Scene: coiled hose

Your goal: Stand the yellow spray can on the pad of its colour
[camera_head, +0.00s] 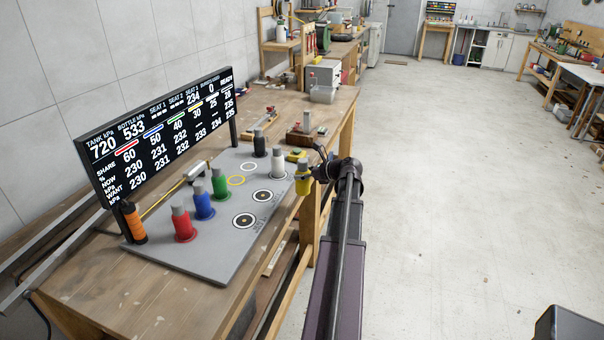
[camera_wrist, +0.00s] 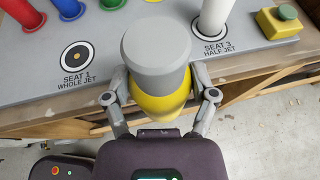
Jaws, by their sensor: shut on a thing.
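My gripper (camera_head: 316,172) is shut on the yellow spray can (camera_head: 303,184), which has a grey cap. It holds the can roughly upright beside the right edge of the grey board. In the wrist view the can (camera_wrist: 160,95) sits between both fingers (camera_wrist: 161,100), and its grey cap hides part of the board. A yellow ring pad (camera_head: 237,180) on the board is bare in the head view. The can's underside is hidden.
Red (camera_head: 182,226), blue (camera_head: 204,203) and green (camera_head: 220,183) cans stand on the board's left. A white can (camera_head: 278,164) stands at seat 3, with a black can (camera_head: 260,143) behind. Seat 1 (camera_head: 245,220) and seat 2 (camera_head: 263,196) are empty. A display (camera_head: 160,130) stands behind.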

